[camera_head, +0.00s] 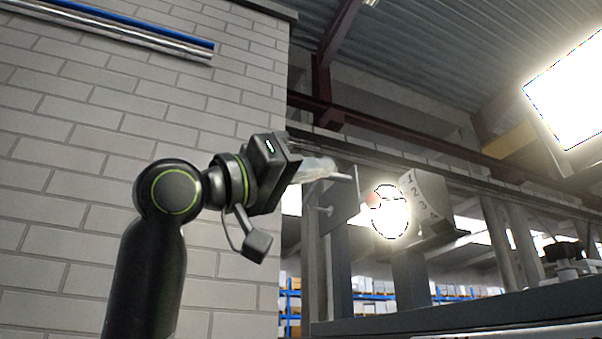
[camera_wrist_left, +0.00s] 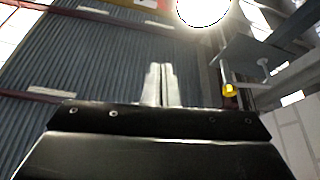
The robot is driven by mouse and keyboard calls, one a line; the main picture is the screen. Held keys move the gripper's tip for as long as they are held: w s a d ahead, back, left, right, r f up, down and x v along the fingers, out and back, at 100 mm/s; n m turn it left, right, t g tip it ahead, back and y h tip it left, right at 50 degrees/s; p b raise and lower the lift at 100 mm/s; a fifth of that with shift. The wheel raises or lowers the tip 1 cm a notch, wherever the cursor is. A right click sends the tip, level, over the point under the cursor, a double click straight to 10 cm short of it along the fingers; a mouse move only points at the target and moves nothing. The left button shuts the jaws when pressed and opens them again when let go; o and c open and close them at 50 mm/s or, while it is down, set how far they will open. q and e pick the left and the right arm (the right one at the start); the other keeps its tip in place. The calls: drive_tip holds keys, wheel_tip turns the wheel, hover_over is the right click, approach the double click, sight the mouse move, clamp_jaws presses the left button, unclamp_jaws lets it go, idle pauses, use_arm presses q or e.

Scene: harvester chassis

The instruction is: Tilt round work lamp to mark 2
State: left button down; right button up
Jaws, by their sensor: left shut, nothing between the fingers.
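The round work lamp (camera_head: 390,215) glows white in the head view, so its tilt is hard to read. It also shows at the top edge of the wrist view (camera_wrist_left: 203,8), partly cut off. A curved grey plate with marks 1 to 4 (camera_head: 428,198) is just right of the lamp. A small reddish spot shows at the lamp's upper left; I cannot tell which mark the lamp is at. My left gripper (camera_head: 326,166) is shut and empty, left of and above the lamp, apart from it. Its pale fingers (camera_wrist_left: 160,84) lie together in the wrist view.
A dark bracket plate (camera_head: 344,203) with thin rods stands between my left gripper and the lamp, seeming close to the fingers. A grey beam (camera_head: 470,312) runs below. A brick wall (camera_head: 70,130) is at the left. A small yellow part (camera_wrist_left: 229,90) shows in the wrist view.

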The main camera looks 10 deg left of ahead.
use_arm(q)
drive_tip(key=p+x, duration=0.3)
drive_tip(key=x, duration=0.4)
drive_tip(key=f, duration=0.4)
drive_tip(key=shift+s+d+f, duration=0.2)
drive_tip(key=shift+s+f, duration=0.05)
use_arm(e)
drive_tip(key=r, duration=0.1)
drive_tip(key=w+r, duration=0.1)
drive_tip(key=r, duration=0.2)
drive_tip(key=shift+w+d, duration=0.25)
drive_tip(key=shift+d, duration=0.05)
drive_tip(key=shift+s, duration=0.1)
use_arm(q)
drive_tip(key=shift+a, duration=0.1)
drive_tip(key=shift+f+b, duration=0.85)
use_arm(e)
drive_tip(key=shift+f, duration=0.9)
drive_tip(key=shift+r, duration=0.1)
